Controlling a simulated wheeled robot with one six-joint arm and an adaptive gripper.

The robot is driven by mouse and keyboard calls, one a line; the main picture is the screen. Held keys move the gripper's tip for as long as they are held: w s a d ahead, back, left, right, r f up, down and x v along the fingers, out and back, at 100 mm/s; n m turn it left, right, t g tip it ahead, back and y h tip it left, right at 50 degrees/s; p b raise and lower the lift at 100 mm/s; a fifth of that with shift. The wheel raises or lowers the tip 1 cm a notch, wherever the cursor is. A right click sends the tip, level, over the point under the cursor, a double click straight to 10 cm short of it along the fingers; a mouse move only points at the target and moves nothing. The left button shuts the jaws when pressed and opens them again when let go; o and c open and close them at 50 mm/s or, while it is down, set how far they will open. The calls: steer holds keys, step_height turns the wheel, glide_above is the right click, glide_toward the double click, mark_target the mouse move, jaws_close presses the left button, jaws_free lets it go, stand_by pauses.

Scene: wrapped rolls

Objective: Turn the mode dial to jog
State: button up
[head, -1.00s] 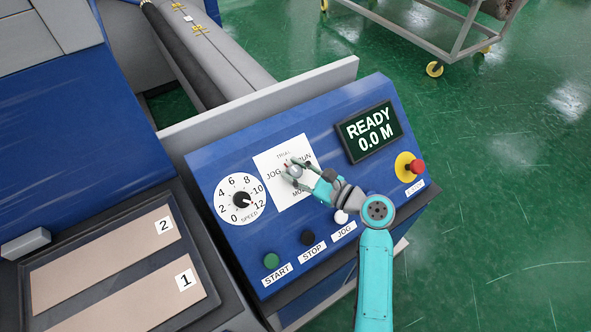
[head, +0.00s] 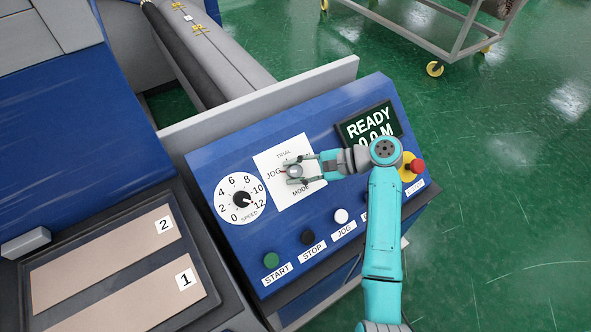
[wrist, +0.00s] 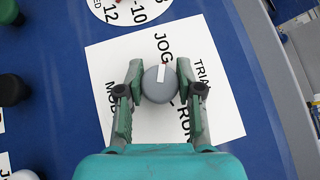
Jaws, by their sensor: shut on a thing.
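The mode dial is a round grey knob (wrist: 157,86) with a white pointer mark, on a white label plate (wrist: 100,68) printed TRIAL, JOG, RUN and MODE. In the wrist view the white mark points at the JOG lettering. My gripper (wrist: 159,78) is shut on the knob, one finger on each side. In the head view my gripper (head: 293,171) comes to the dial from the right. It covers much of the RUN lettering, and JOG stays partly readable at the left.
The speed dial (head: 241,197) is left of the plate. Green start (head: 271,260), black stop (head: 307,237) and white jog (head: 341,215) buttons line the lower panel. A red button (head: 417,166) is at the right. My arm partly covers the READY display (head: 368,122).

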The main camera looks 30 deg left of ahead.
steer(key=shift+n+h, duration=0.4)
steer(key=o, duration=1.2)
steer(key=shift+d, duration=0.1)
steer(key=v, duration=1.1)
steer(key=shift+w+d+r, duration=0.1)
steer(key=shift+w+d, duration=0.2)
steer(key=shift+d, duration=0.05)
